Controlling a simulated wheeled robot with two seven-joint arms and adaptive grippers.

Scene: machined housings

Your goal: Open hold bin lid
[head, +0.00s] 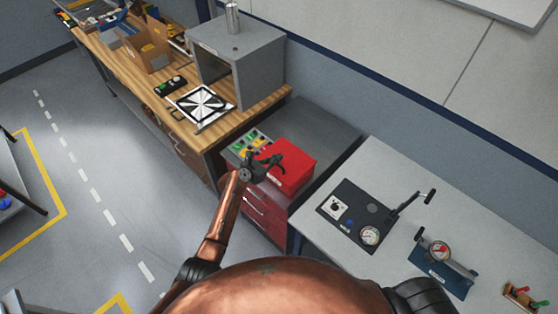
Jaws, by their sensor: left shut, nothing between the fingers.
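The red bin (300,154) stands on top of the grey and red cabinet, between the wooden bench and the white table. Its top looks flat and closed, so the lid appears down; the seam cannot be made out. My left gripper (277,162) is shut and empty at the left side of the red bin, overlapping its edge in the head view. I cannot tell whether it touches the bin. My right gripper is not in view.
A tray of coloured parts (248,143) lies left of the bin. The wooden bench (268,97) holds a grey open-fronted box (262,68) and a checkered plate (201,103). The white table (385,165) at right carries gauge fixtures. Grey cabinet top (318,122) behind the bin is clear.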

